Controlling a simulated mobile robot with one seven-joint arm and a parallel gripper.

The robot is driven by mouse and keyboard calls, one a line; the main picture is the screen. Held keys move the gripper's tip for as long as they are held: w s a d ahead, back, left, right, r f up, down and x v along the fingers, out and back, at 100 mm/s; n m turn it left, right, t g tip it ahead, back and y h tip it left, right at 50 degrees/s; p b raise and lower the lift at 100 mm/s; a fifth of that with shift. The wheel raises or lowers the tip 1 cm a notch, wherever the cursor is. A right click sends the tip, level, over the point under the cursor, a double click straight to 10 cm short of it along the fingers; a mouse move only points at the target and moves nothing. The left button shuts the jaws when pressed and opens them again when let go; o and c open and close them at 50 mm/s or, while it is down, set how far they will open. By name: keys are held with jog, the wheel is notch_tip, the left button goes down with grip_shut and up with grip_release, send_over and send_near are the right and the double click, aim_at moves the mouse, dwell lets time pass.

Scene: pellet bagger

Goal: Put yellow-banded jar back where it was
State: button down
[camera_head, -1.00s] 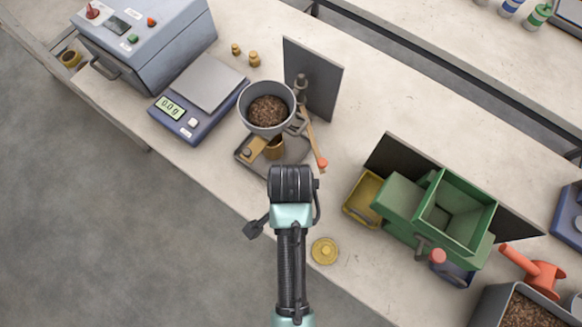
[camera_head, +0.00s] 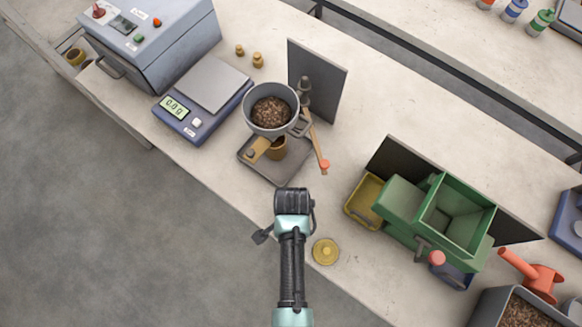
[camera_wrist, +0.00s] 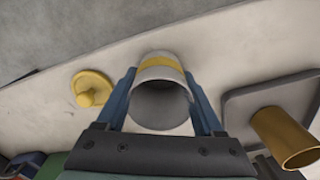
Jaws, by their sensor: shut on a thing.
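The yellow-banded jar (camera_wrist: 160,63) is pale grey with a yellow band, and its open mouth faces the wrist camera. Its inside looks empty and grey. My gripper (camera_wrist: 160,76) is shut on it, with one blue finger on each side. In the head view my gripper (camera_head: 293,202) is over the bench's front part, just below the dosing stand's grey base plate (camera_head: 262,174), and hides the jar. A round yellow lid with a knob (camera_head: 326,251) lies on the bench right of my gripper; it also shows in the wrist view (camera_wrist: 91,88).
A grey hopper of brown pellets (camera_head: 271,108) stands above a brass tube (camera_head: 277,149). A scale (camera_head: 203,98) is at left. A green machine (camera_head: 428,215) with a yellow tray (camera_head: 364,203) is at right. Banded bottles (camera_head: 541,20) stand on the far bench. Bare bench surrounds the lid.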

grip_release()
jog(key=shift+f, duration=0.15)
